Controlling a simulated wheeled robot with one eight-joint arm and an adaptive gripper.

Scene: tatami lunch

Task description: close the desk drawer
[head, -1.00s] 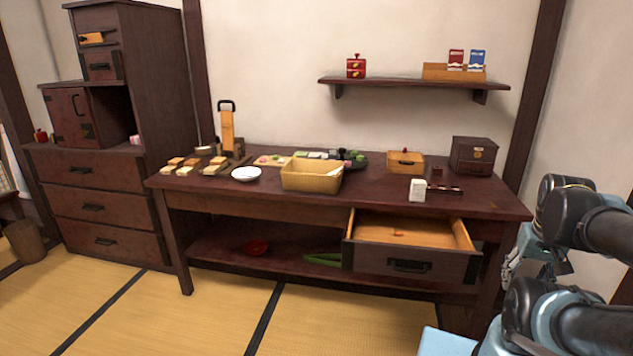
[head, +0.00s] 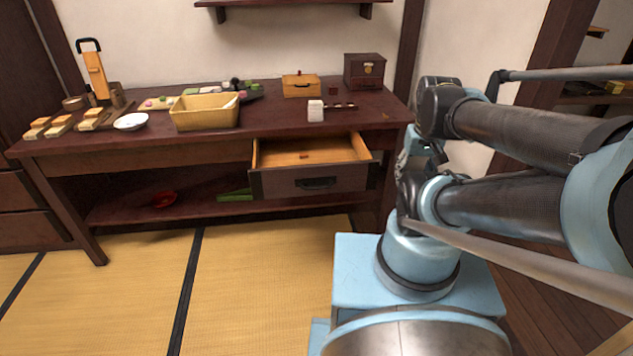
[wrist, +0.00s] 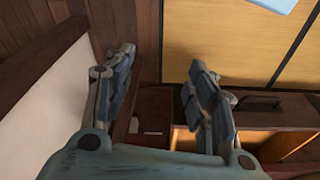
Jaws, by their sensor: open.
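The desk drawer (head: 281,185) is pulled out at the right end of the dark wooden desk (head: 220,142). Its front has a black handle (head: 316,182), and a small reddish item (head: 304,156) lies on its light wood floor. In the wrist view the drawer's front (wrist: 285,113) and handle (wrist: 258,102) show at the lower right. My gripper (wrist: 158,68) is open and empty, with its fingers spread, to the left of the drawer handle in that view. In the head view my arm mostly hides the gripper, right of the desk.
On the desktop stand a yellow basket (head: 205,118), a white bowl (head: 131,122), a white block (head: 316,110), a small wooden box (head: 301,86) and a dark chest (head: 364,72). A red dish (head: 164,200) lies on the lower shelf. The tatami floor (head: 270,280) before the desk is clear.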

